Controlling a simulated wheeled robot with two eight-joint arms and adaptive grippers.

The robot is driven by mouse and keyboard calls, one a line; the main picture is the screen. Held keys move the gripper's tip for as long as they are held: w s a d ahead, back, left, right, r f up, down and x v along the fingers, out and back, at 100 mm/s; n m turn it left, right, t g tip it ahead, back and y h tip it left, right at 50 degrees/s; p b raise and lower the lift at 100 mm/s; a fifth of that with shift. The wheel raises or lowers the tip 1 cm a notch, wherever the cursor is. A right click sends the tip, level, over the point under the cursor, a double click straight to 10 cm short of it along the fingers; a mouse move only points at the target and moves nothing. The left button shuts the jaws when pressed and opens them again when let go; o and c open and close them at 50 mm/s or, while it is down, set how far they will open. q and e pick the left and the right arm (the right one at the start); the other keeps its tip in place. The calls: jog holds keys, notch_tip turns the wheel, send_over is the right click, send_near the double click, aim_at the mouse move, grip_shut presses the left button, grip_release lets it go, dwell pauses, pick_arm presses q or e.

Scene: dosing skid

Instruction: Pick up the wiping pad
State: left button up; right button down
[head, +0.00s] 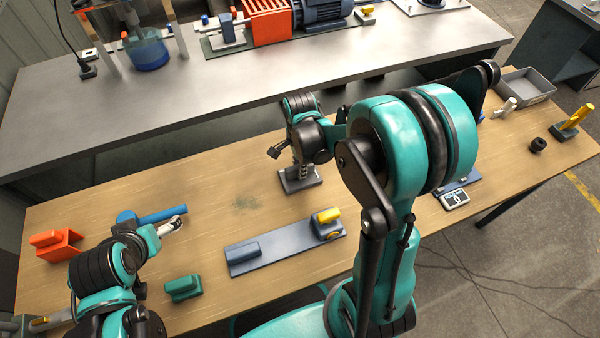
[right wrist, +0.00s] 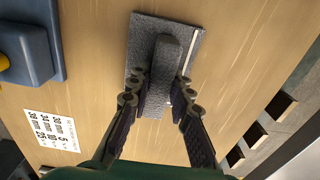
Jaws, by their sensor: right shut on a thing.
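The wiping pad (head: 304,184) is a dark grey rectangular block with a raised grip bar. It is at the middle of the wooden table in the head view, and it shows from above in the right wrist view (right wrist: 182,32). My right gripper (head: 297,168) points down over it, its two fingers (right wrist: 164,98) shut on either side of the grip bar. The pad lies flat at or very close to the table top; I cannot tell any gap. My left gripper (head: 172,226) is at the left, near a blue cylinder; its jaw state is unclear. A faint greenish smear (head: 246,203) marks the table.
A blue-grey plate (head: 262,262) with a block and a yellow-knobbed part lies in front. An orange bracket (head: 58,246), green block (head: 182,288) and blue cylinder (head: 162,214) are at left. A grey bin (head: 528,88) stands at right. Bare wood surrounds the pad.

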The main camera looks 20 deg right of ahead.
jog(key=shift+r, duration=0.1)
notch_tip(320, 180, up, 4)
jog(key=shift+r+p, duration=0.2)
jog(key=shift+p, duration=0.95)
jog(key=s+d+r+p, duration=0.3)
jog(key=s+d+r, duration=0.3)
jog(key=s+d, duration=0.2)
jog(key=shift+s+d+r, duration=0.15)
jog(key=shift+r, duration=0.1)
